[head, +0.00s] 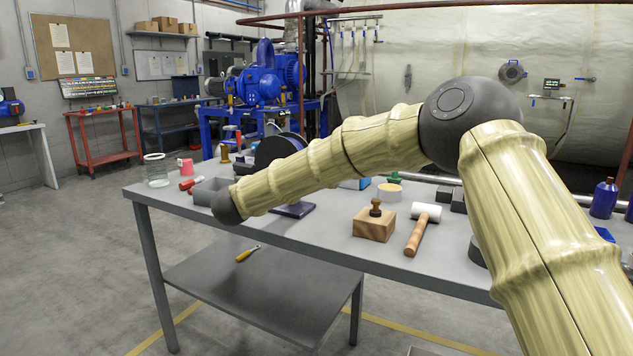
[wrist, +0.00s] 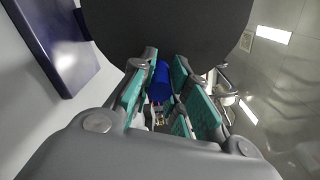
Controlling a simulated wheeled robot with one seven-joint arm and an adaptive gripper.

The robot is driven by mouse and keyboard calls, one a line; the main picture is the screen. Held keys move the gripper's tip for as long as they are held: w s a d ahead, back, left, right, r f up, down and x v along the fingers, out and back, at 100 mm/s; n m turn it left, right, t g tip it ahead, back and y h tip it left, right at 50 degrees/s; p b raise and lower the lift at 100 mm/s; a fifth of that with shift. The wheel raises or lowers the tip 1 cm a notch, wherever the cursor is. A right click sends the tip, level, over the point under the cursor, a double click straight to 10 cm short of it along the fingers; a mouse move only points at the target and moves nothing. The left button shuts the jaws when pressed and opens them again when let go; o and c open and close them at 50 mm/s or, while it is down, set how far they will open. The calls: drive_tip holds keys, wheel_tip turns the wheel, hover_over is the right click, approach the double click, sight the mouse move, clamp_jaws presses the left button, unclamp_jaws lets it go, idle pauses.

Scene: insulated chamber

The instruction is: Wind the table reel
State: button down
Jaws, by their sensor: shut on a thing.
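The table reel shows in the head view as a dark disc (head: 278,148) on a dark blue base (head: 293,210), partly hidden behind my arm. In the wrist view the dark disc (wrist: 165,32) fills the top, and the glossy blue base (wrist: 52,40) is at the upper left. My gripper (wrist: 161,76) is shut with its teal pads on either side of a blue crank handle (wrist: 160,84), close to the disc's face. In the head view my arm hides the gripper and the handle.
The reel stands on a grey table (head: 330,236). A wooden block with a stamp (head: 374,225) and a mallet (head: 421,228) lie right of it. A grey bin (head: 207,190), red-handled tool (head: 188,183) and wire-mesh cylinder (head: 156,170) are left. A yellow-handled screwdriver (head: 247,253) lies on the lower shelf.

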drive_tip(key=shift+s+a+f, duration=0.1)
drive_tip(key=shift+a+f, duration=0.05)
drive_tip(key=shift+a, duration=0.1)
drive_tip(key=c, duration=1.4)
unclamp_jaws()
drive_tip(key=shift+o, duration=0.4)
drive_tip(key=shift+s+a, duration=0.1)
drive_tip(key=shift+s, duration=0.05)
drive_tip(key=v, duration=1.1)
drive_tip(key=shift+s, duration=0.2)
